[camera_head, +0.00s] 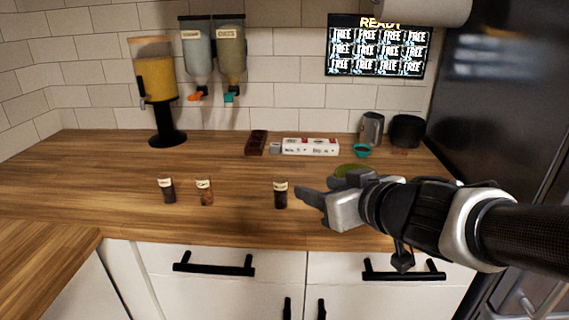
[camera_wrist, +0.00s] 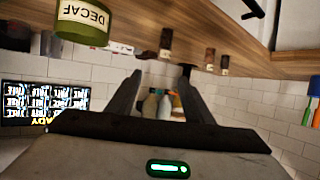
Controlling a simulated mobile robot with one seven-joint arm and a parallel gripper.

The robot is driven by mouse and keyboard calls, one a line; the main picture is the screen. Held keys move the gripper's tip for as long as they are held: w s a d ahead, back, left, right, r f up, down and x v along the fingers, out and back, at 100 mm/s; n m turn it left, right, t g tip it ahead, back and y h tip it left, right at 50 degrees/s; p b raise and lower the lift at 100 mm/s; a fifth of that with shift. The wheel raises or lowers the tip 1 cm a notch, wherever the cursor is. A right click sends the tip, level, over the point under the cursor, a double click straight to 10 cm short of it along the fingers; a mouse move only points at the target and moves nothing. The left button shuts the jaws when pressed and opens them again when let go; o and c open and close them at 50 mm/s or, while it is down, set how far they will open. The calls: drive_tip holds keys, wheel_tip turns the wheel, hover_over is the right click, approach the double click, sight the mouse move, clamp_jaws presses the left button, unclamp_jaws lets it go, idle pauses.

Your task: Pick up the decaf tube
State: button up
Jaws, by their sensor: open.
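The decaf tube (camera_wrist: 83,20) is green with a cream label reading DECAF. It is large at the top left of the wrist view, cut off by the edge, outside my fingers. In the head view a green rounded top (camera_head: 352,170) shows just behind my gripper and is probably the same tube; the rest is hidden. My gripper (camera_head: 311,200) is open and empty above the counter, with its fingers pointing left. In the wrist view the gap between its fingers (camera_wrist: 159,76) holds nothing; only the far background shows through.
A dark labelled tube (camera_head: 280,195) stands just left of my fingertips. Two more small tubes (camera_head: 167,190) (camera_head: 205,192) stand further left on the wooden counter (camera_head: 90,180). A white box (camera_head: 310,146), teal cup (camera_head: 361,151) and metal pitcher (camera_head: 371,129) stand behind.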

sight(284, 185)
drive_tip(key=p+x, duration=0.1)
drive_tip(key=x, duration=0.3)
drive_tip(key=p+x, duration=0.1)
drive_tip(key=x, duration=0.3)
drive_tip(key=p+x, duration=0.1)
drive_tip(key=x, duration=0.3)
drive_tip(key=shift+a+f+p, duration=0.2)
drive_tip(key=shift+a+p, duration=0.15)
drive_tip(key=shift+p, duration=0.05)
drive_tip(key=x, duration=0.2)
drive_tip(key=f+b+x, duration=0.1)
drive_tip(key=x, duration=0.1)
drive_tip(key=shift+w+a+f, duration=0.1)
drive_tip(key=shift+a, duration=0.1)
drive_tip(key=shift+w+a, duration=0.1)
drive_tip(key=shift+w, duration=0.15)
drive_tip(key=c, duration=1.1)
